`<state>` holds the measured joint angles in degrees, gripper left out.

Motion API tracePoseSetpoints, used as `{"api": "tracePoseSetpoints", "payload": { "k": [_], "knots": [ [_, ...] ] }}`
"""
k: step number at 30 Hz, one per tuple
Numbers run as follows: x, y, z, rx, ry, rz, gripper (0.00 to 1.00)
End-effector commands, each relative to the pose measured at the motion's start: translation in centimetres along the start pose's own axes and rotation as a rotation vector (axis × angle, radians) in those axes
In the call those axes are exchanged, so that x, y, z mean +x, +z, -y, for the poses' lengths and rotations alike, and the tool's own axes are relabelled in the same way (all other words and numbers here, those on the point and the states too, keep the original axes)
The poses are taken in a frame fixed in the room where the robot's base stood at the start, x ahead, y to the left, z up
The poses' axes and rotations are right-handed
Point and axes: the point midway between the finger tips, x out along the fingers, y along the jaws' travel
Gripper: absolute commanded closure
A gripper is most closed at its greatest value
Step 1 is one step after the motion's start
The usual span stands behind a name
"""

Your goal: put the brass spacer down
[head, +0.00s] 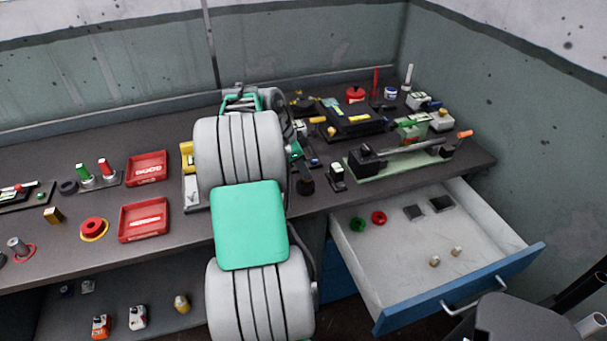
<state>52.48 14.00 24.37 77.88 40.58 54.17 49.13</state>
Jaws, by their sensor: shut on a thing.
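My arm stands in the middle of the head view and covers part of the bench. My gripper's fingers and whatever is between them are hidden behind the arm links. I cannot make out a brass spacer in a grip. A small brass-coloured block (53,215) lies on the left of the bench. I cannot tell whether any of these is the spacer.
Two red trays, one behind (147,168) and one in front (144,220), sit left of my arm. A red button (93,228) stands beside them. A green-based fixture (400,158) and several tools crowd the bench's right. The drawer has bare floor around its few small parts.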

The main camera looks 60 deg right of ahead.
Motion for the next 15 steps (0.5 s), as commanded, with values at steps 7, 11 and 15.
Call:
{"api": "tracePoseSetpoints", "payload": {
  "k": [7,11,15],
  "knots": [
    [1.9,0.9,-0.1,-0.002,0.000,0.000,1.00],
    [2.1,0.9,-0.1,-0.002,0.001,0.000,1.00],
    [2.2,1.0,-0.1,-0.002,0.001,0.001,0.80]
  ]
}}
